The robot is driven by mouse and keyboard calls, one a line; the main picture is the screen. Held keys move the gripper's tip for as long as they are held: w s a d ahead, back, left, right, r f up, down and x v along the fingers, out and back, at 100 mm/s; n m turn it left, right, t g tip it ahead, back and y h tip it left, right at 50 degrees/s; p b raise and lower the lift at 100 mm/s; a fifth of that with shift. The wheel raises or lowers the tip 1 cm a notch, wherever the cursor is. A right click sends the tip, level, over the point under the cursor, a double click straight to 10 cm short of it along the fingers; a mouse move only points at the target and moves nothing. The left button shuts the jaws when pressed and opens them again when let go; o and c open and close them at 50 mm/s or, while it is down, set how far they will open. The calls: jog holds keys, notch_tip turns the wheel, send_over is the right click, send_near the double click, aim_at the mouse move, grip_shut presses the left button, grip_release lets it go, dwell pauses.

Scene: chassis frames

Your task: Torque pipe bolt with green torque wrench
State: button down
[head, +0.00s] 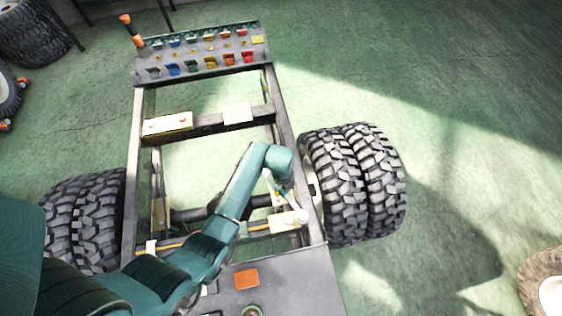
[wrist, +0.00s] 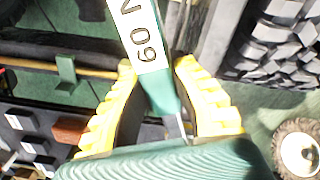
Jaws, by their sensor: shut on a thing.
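My gripper (wrist: 155,68) has yellow ribbed fingers and is shut on the green torque wrench (wrist: 162,92). The wrench has a white label reading "60 N" and runs up out of the top of the wrist view. In the head view my arm reaches over the chassis, and the end of my gripper sits near the right rail, inside the right wheels. A dark pipe (wrist: 60,57) with a green bracket (wrist: 66,75) lies left of the fingers in the wrist view. I cannot make out the pipe bolt or whether the wrench touches it.
Double tyres stand right (head: 355,180) and left (head: 82,215) of the chassis frame (head: 280,95). A panel (head: 200,55) with several coloured blocks and an orange-handled tool (head: 130,28) is at the far end. An orange block (head: 246,279) lies on the near plate (head: 290,285).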

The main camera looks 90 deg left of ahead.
jog(key=s+a+f+m+b, duration=0.1)
jog(key=s+f+b, duration=0.2)
jog(key=f+b, duration=0.3)
jog(key=s+d+n+p, duration=0.5)
jog(key=d+n, duration=0.1)
jog(key=n, duration=0.2)
dwell(0.5)
jog(key=shift+d, duration=0.15)
jog(key=shift+s+r+p, duration=0.15)
jog(key=shift+s+p, duration=0.15)
jog(key=shift+p, duration=0.4)
dwell(0.6)
jog(key=shift+f, duration=1)
dwell(1.6)
dwell(0.3)
